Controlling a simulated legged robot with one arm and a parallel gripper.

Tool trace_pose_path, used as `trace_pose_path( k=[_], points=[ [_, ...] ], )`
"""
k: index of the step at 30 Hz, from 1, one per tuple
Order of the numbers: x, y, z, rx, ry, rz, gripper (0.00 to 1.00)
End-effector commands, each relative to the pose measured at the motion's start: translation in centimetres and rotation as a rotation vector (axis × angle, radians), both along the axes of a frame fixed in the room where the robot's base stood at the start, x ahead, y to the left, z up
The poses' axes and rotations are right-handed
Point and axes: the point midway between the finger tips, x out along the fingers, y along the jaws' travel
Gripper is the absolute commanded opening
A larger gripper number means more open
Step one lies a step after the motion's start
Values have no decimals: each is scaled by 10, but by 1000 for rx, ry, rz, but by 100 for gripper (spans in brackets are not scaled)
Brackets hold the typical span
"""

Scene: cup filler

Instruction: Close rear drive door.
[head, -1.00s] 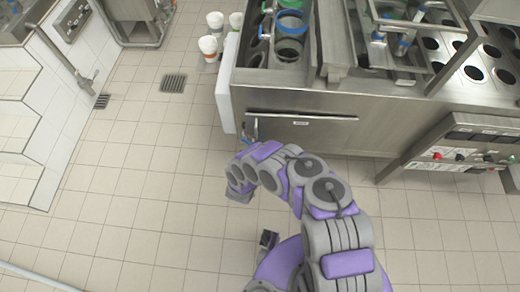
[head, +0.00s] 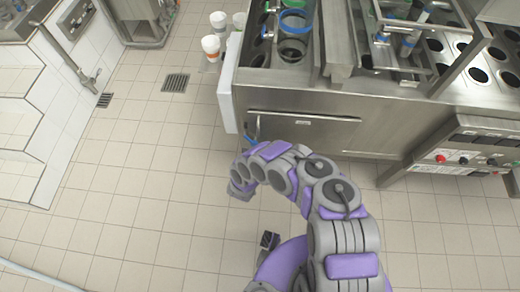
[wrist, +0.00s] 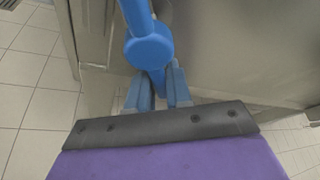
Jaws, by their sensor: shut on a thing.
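The rear drive door (head: 305,132) is a flat steel panel with a small label, on the near side of the steel machine. It looks nearly flush, with a thin dark outline; a small gap cannot be ruled out. It fills the right of the wrist view (wrist: 240,50). A blue handle (wrist: 149,45) with a round hub stands in front of the steel near its left edge. My gripper (wrist: 158,82) is shut on the blue handle's lower end. In the head view the blue handle (head: 250,139) shows small at the door's left, and my arm hides most of my gripper.
The machine (head: 420,120) carries cup holes and a control panel (head: 470,155) at right. White cups (head: 211,46) stand at its upper left by a white side panel (head: 229,95). The tiled floor (head: 130,190) at left is clear, with drain grates (head: 175,83).

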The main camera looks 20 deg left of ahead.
Motion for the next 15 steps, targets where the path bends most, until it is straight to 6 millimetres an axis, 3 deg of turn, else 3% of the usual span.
trace_pose_path(
  k=[7, 15],
  points=[
    [-2, 1, -1, 0, 3, 3, 40],
    [-2, -1, 1, 3, 1, 1, 40]
  ],
)
